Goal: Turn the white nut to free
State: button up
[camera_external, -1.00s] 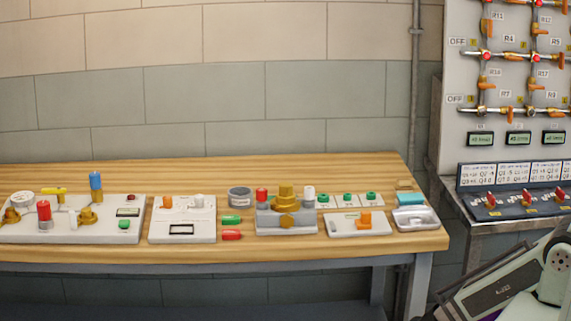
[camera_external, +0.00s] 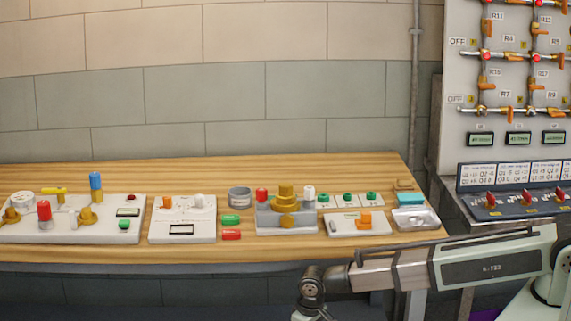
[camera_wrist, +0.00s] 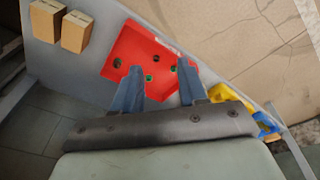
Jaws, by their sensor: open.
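A white nut (camera_external: 308,193) sits at the right side of a grey block (camera_external: 285,223) on the wooden bench, in the external view. A brass-coloured stepped part (camera_external: 286,199) stands on the block's middle, and a red nut (camera_external: 262,195) is at its left side. My gripper (camera_wrist: 160,72) shows in the wrist view with its two blue fingers apart and nothing between them. The white nut is not seen in the wrist view. In the external view my arm is low at the right, in front of the bench, and my gripper's fingers are not visible there.
The wrist view shows a red plate with holes (camera_wrist: 150,54), cardboard boxes (camera_wrist: 63,27) and yellow and blue items (camera_wrist: 232,98). The wooden bench (camera_external: 190,262) holds other panels left and right of the block. A valve board (camera_external: 505,60) stands at the right.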

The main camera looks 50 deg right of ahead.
jog(key=w+a+r+t, duration=0.2)
jog(key=w+a+r, duration=0.35)
jog(key=r, duration=0.35)
jog(key=w+a+r+t, duration=0.1)
jog(key=w+a+r, duration=0.3)
jog(key=a+r, duration=0.45)
jog(key=w+d+r+t, duration=0.1)
jog(key=w+r+t, duration=0.3)
jog(key=r, duration=1.3)
notch_tip(320, 180, up, 16)
jog(key=m+g, duration=0.9)
jog(key=m, duration=0.2)
send_over(309, 188)
jog(key=shift+y, duration=0.3)
notch_tip(309, 188, down, 13)
jog(key=shift+f, duration=0.15)
